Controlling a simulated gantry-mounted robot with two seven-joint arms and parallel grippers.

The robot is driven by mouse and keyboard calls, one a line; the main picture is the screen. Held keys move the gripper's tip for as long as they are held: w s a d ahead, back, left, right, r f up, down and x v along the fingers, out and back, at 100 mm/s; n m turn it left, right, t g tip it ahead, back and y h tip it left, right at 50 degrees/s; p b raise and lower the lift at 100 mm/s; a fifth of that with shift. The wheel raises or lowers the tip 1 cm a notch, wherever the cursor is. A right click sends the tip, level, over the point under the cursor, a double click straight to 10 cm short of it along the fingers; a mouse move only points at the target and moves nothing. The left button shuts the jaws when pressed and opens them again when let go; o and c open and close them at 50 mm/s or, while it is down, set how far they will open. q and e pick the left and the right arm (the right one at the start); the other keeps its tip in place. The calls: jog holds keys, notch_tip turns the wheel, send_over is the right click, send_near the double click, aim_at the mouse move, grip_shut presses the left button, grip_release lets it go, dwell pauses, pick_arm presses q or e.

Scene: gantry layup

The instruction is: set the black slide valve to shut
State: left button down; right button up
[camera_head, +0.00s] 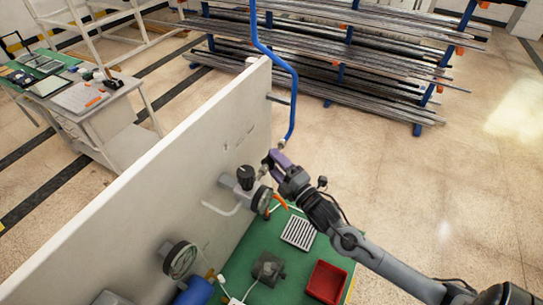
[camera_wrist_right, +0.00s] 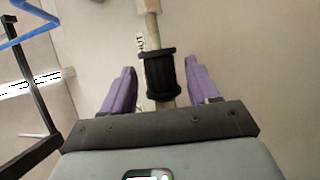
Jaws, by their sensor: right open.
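The black slide valve (camera_wrist_right: 160,74) is a ribbed black sleeve with wider ends on a pale metal tube, in the right wrist view. Small printed lettering beside it on the panel is partly hidden. My right gripper (camera_wrist_right: 161,66) is open, with its purple fingers on either side of the sleeve and a visible gap on both sides. In the head view my right gripper (camera_head: 272,160) is at the panel, below the end of a blue hose, and the slide valve cannot be made out there. My left gripper is not in view.
The pale panel (camera_head: 150,205) carries a black knob (camera_head: 245,178), a gauge (camera_head: 261,199) and another gauge (camera_head: 180,260). The blue hose (camera_head: 292,95) hangs above my right gripper. A green bench top (camera_head: 290,270) below holds a red bin (camera_head: 326,282) and a slotted white tray (camera_head: 298,232).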

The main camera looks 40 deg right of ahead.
jog(key=shift+w+r, duration=0.15)
jog(key=shift+w, duration=0.85)
jog(key=shift+d, duration=0.15)
grip_shut()
